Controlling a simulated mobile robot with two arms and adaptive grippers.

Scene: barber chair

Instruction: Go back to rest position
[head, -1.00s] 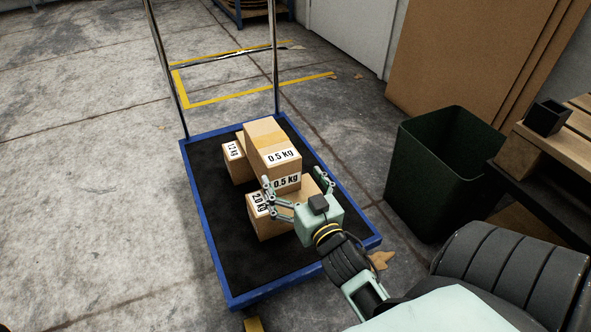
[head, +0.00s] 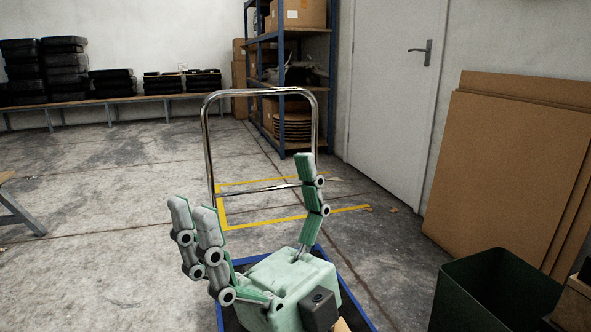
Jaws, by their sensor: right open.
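My right gripper (head: 255,225) is raised close to the camera at the lower middle of the head view. Its fingers point up and stand wide apart, with nothing between them. Behind and below it is the blue-edged platform cart (head: 358,310), mostly hidden by the gripper and cut by the bottom edge. The cart's chrome handle (head: 259,91) rises behind the fingers. A small tan piece, perhaps a box, shows beside the gripper at the bottom edge. My left gripper is out of view.
A dark green bin (head: 490,290) stands at the lower right. Cardboard sheets (head: 515,165) lean on the right wall by a white door (head: 395,90). A blue shelf rack (head: 283,90) and a bench (head: 110,97) with black cases stand at the back. The left floor is mostly clear.

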